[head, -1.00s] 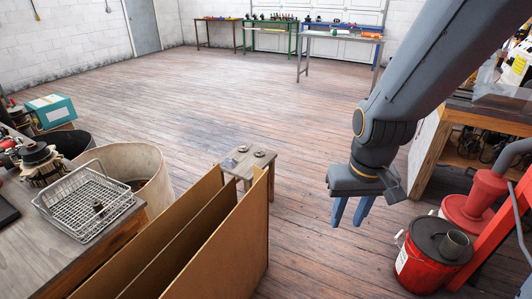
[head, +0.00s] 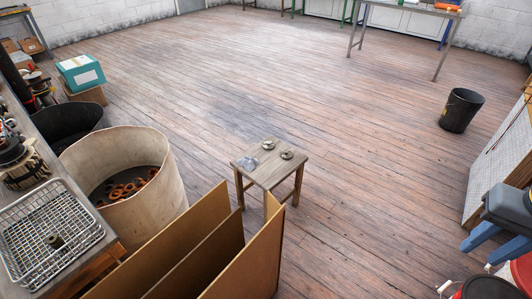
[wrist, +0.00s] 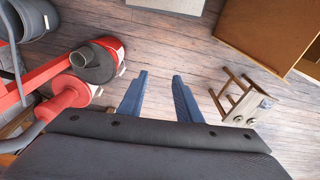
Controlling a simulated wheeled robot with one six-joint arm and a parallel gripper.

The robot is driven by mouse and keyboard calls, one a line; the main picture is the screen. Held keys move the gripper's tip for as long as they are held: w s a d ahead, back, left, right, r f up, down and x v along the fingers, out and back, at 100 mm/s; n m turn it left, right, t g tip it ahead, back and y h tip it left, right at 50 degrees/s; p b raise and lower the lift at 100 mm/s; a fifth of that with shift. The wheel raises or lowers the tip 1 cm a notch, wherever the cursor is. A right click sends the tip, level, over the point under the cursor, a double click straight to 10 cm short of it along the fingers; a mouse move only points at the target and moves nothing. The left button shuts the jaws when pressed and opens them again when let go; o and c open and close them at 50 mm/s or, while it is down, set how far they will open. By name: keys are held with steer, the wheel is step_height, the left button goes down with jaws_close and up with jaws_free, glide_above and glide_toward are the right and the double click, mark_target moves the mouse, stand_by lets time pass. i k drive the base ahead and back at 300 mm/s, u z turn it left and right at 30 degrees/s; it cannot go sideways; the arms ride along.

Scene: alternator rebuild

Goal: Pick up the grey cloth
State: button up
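I cannot clearly make out a grey cloth. A small, crumpled grey-blue thing (head: 247,162) lies on the left of the wooden stool's top; it may be the cloth, but it is too small to tell. My gripper (wrist: 160,78) is open and empty in the wrist view, its two blue fingers apart above bare floor. In the head view my gripper (head: 494,243) is at the right edge, partly cut off, well to the right of the stool (head: 268,174). The stool also shows at the right of the wrist view (wrist: 242,100).
Two round metal parts (head: 287,155) sit on the stool. Upright brown panels (head: 235,265) stand just in front of it. A large pale bin (head: 155,207) is to its left. A black bucket (head: 461,110) stands at right. Red containers (wrist: 67,92) are left in the wrist view. The middle floor is clear.

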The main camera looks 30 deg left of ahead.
mark_target(249, 163)
steer(key=u, duration=0.3)
steer(key=i, duration=1.1)
steer(key=u, duration=0.45)
